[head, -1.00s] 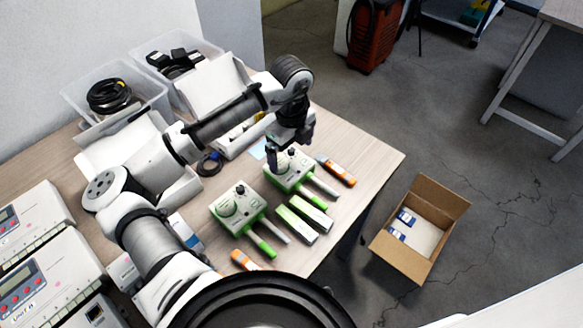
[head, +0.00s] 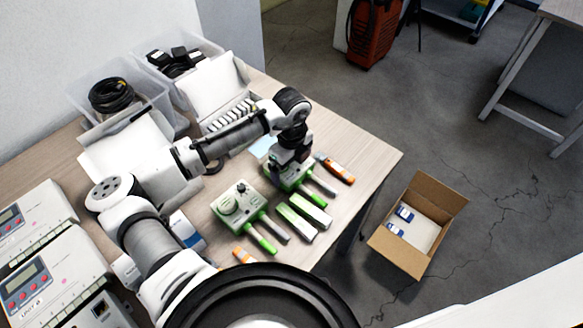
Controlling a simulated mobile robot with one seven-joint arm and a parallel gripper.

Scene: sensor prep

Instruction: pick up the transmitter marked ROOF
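Two green-and-white transmitters with knobs and probe leads lie on the wooden table. The nearer transmitter (head: 237,205) is fully in view. The farther transmitter (head: 287,178) is partly hidden under my gripper (head: 284,180). My gripper points down over the farther transmitter, with its fingers at or very near the body. Whether they touch it, and whether they are open or shut, is too small to tell. I cannot read a ROOF marking on either transmitter.
Green-and-white bars (head: 303,215) lie between the transmitters and the table edge. Orange tools lie nearby, one at the right (head: 337,170). An open cardboard box (head: 418,226) stands on the floor. Clear bins (head: 120,100) and grey units (head: 50,262) line the table's back and left.

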